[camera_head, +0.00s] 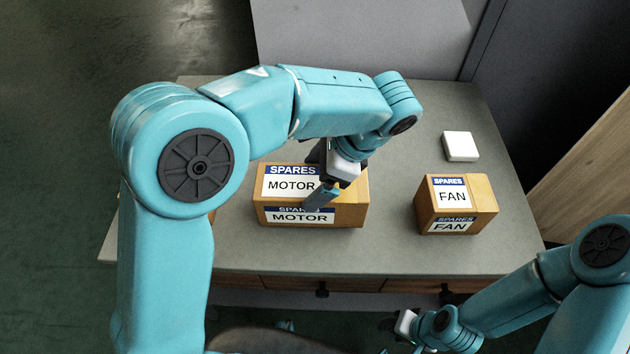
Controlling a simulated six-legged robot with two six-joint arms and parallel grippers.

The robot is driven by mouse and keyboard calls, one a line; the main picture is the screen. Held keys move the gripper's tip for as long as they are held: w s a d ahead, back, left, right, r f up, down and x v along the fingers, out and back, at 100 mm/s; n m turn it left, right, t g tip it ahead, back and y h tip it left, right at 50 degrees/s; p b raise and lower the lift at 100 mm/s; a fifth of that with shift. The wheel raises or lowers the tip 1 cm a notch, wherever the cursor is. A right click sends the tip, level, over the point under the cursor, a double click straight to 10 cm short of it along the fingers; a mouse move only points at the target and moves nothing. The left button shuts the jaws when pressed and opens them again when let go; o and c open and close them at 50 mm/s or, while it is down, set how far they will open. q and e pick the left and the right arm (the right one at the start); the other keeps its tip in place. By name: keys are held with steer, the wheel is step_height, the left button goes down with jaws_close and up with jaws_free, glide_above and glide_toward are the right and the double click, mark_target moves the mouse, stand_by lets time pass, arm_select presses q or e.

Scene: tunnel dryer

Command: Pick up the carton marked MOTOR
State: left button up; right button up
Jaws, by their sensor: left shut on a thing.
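The carton marked MOTOR (345,215) is a brown box with white and blue SPARES labels on its top and front. It is at the middle of the grey table; whether its base touches the top is not clear. My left gripper (322,188) comes down over it from above and is shut on it. One finger shows against the front label; the other is hidden behind the gripper and box. My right gripper (392,325) is low at the front, below the table edge, and its fingers are too dark and small to read.
A smaller carton marked FAN (482,195) stands to the right, with a clear gap. A white block (460,146) lies behind it. The grey table (390,250) has drawers with dark knobs at its front. My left arm covers the table's left part, where a sliver of orange-brown shows.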

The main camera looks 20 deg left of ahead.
arm_select(q)
step_height(320, 180, up, 18)
steer(key=p, duration=0.3)
